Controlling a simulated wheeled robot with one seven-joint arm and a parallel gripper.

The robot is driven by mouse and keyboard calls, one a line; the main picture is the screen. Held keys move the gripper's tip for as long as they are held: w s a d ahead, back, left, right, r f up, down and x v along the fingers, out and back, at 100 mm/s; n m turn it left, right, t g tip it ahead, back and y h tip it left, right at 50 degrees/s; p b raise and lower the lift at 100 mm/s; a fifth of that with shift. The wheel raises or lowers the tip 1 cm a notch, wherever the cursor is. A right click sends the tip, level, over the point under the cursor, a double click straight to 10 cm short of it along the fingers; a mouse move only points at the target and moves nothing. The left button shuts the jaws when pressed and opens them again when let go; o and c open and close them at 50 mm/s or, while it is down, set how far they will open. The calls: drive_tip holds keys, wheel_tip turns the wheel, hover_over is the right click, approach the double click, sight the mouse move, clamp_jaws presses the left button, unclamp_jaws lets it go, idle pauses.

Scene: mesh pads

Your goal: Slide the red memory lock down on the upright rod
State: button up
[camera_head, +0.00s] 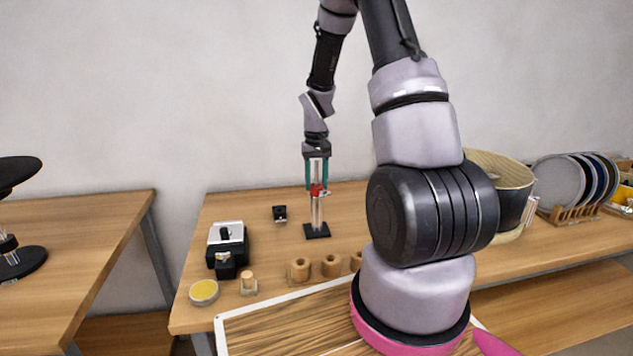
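The upright rod (317,213) is light grey and stands on a black square base (317,231) on the wooden table. The red memory lock (317,190) sits around the upper part of the rod. My gripper (317,186) points straight down over the rod. Its two green fingers stand on the left and right of the rod, with their tips at about the height of the red lock. At this size I cannot tell whether the fingers touch the lock or stand a little apart from it.
A black and silver device (227,245), a small black block (280,214), a yellow-topped tin (204,292) and several wooden cylinders (299,269) stand around the rod. A plate rack (568,214) and a large basket (515,180) are at the right. My arm hides part of the table.

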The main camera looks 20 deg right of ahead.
drive_tip(key=o, duration=0.4)
drive_tip(key=shift+o, duration=0.2)
wheel_tip(320, 180, up, 10)
drive_tip(key=shift+f, duration=0.15)
drive_tip(key=shift+r, duration=0.55)
